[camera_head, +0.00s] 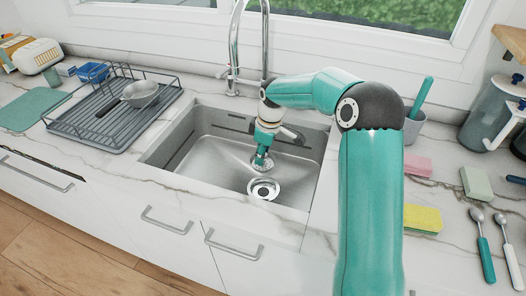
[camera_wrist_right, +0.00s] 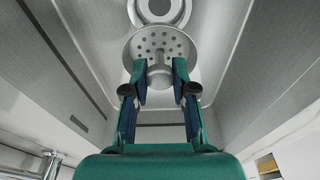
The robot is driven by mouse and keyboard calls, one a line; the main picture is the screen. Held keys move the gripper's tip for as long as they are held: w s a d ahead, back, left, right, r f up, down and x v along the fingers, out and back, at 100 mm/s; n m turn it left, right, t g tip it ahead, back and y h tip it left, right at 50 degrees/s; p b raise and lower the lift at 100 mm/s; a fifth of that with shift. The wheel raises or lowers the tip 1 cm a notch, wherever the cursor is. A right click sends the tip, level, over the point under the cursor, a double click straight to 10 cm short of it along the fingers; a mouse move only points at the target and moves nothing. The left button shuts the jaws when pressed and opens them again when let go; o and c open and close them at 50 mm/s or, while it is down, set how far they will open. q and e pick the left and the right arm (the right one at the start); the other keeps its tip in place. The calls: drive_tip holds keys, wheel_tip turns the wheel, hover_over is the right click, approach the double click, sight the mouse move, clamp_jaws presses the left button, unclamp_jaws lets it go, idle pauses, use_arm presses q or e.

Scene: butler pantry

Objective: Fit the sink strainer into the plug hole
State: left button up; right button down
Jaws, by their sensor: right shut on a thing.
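The sink strainer (camera_wrist_right: 160,46) is a round grey metal disc with holes and a short central knob. My right gripper (camera_wrist_right: 160,76) is shut on its knob, as the right wrist view shows. In the head view the gripper (camera_head: 262,158) is inside the sink, with the strainer (camera_head: 264,166) at its tips. The plug hole (camera_head: 263,189) is a round metal ring in the sink floor, nearer the front than the strainer. In the right wrist view the plug hole (camera_wrist_right: 160,10) lies beyond the disc, partly cut off at the top. The strainer appears apart from it. My left gripper is not in view.
The steel sink (camera_head: 205,155) has walls around the gripper and a tall faucet (camera_head: 235,50) behind. A dish rack (camera_head: 115,105) with a strainer ladle stands left. Sponges (camera_head: 421,218), spoons (camera_head: 484,245) and a grey cup (camera_head: 413,128) are on the right counter.

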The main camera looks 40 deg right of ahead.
drive_tip(key=shift+f+b, duration=4.8)
drive_tip(key=shift+f, duration=2.15)
drive_tip(key=c, duration=1.3)
unclamp_jaws()
drive_tip(key=shift+r, duration=0.2)
drive_tip(key=shift+r+p, duration=0.45)
drive_tip(key=shift+r+p, duration=1.5)
drive_tip(key=shift+r, duration=0.5)
